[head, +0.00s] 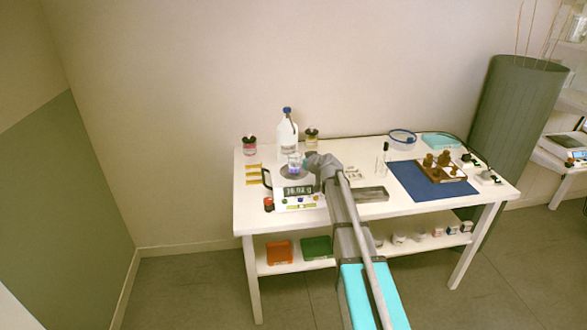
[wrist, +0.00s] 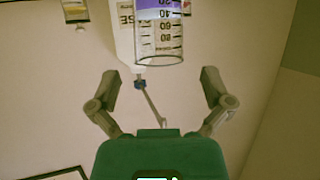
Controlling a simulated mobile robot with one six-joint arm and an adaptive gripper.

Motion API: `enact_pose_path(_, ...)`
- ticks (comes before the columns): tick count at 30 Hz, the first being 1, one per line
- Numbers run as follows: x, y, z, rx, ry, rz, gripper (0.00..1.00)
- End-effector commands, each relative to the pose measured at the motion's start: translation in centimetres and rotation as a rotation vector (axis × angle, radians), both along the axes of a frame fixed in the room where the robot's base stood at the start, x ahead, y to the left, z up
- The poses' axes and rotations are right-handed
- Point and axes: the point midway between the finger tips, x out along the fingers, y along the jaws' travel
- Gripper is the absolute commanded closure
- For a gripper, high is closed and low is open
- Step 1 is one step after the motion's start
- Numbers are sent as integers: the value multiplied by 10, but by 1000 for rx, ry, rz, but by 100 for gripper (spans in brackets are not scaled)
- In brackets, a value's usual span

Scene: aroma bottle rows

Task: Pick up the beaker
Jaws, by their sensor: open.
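The beaker (head: 295,161) is clear glass with bluish-purple liquid in it. In the head view it stands on the grey round plate of the digital scale (head: 298,194) on the white table. In the wrist view, which looks upside down, the beaker (wrist: 158,38) shows black graduation marks and lies beyond and between my fingertips. My gripper (wrist: 160,78) is open and empty, with a finger on each side and clear of the glass. In the head view my gripper (head: 308,163) is just right of the beaker. The beaker's base is cut off in the wrist view.
A white bottle with a blue cap (head: 287,132) stands close behind the beaker. Small dark-topped jars (head: 249,145) stand at the back. A blue mat (head: 415,183), a wooden bottle tray (head: 440,172) and a grey tray (head: 371,194) lie to the right.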

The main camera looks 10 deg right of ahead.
Motion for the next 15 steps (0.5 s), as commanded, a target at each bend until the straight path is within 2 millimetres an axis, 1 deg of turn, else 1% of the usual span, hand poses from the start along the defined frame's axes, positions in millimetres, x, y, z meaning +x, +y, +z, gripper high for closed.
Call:
enact_pose_path(1, 6, 1, -3, 0, 0, 0, 0)
enact_pose_path(3, 9, 3, -4, 0, 0, 0, 0)
enact_pose_path(15, 10, 4, -4, 0, 0, 1, 0)
